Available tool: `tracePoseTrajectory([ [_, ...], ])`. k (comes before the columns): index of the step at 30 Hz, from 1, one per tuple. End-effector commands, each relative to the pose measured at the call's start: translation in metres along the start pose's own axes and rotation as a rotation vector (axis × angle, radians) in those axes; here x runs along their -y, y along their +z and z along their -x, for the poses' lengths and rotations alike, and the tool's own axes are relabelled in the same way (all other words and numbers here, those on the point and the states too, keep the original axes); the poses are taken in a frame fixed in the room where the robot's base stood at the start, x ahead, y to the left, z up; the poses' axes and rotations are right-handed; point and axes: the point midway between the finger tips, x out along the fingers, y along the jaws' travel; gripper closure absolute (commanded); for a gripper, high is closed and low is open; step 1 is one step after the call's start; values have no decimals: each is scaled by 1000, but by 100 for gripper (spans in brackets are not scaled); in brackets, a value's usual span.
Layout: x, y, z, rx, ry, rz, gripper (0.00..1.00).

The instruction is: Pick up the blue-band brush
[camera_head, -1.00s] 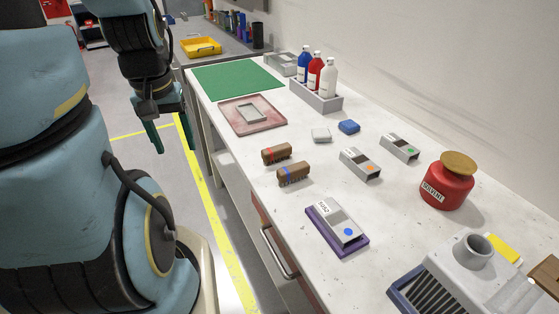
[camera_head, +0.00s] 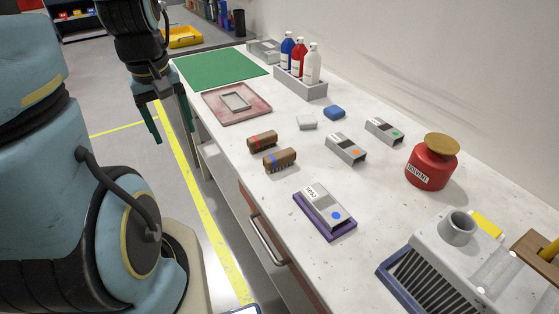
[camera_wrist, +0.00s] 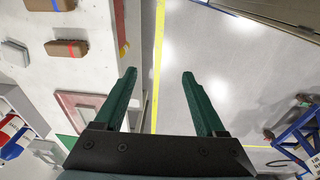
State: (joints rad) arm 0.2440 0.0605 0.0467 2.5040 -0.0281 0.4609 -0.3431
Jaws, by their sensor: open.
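The blue-band brush (camera_head: 280,160) is a brown block with a blue band. It lies on the white bench just in front of the red-band brush (camera_head: 263,141). My gripper (camera_head: 171,122) has green fingers and hangs over the floor, left of the bench edge. In the wrist view my gripper (camera_wrist: 159,75) is open and empty, apart from both brushes.
The bench (camera_head: 240,190) holds a pink tray (camera_head: 212,111), a green mat (camera_head: 200,66) and a bottle rack (camera_head: 301,87). Grey jig blocks, a purple-based block (camera_head: 312,228) and a red solvent jar (camera_head: 430,172) stand to the right. A drawer handle (camera_head: 266,244) sticks out at the front.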

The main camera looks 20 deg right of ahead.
Motion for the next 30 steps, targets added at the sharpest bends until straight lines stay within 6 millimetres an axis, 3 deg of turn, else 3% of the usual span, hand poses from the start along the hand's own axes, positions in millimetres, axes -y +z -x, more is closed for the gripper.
tracePoseTrajectory([
  [10, -98, 8, -15, 63, -29, 709, 28],
  [18, -171, 35, -23, 65, -90, 1247, 28],
  [24, -204, 54, -25, 48, -116, 1510, 28],
  [30, -212, 60, -33, 39, -127, 1594, 28],
])
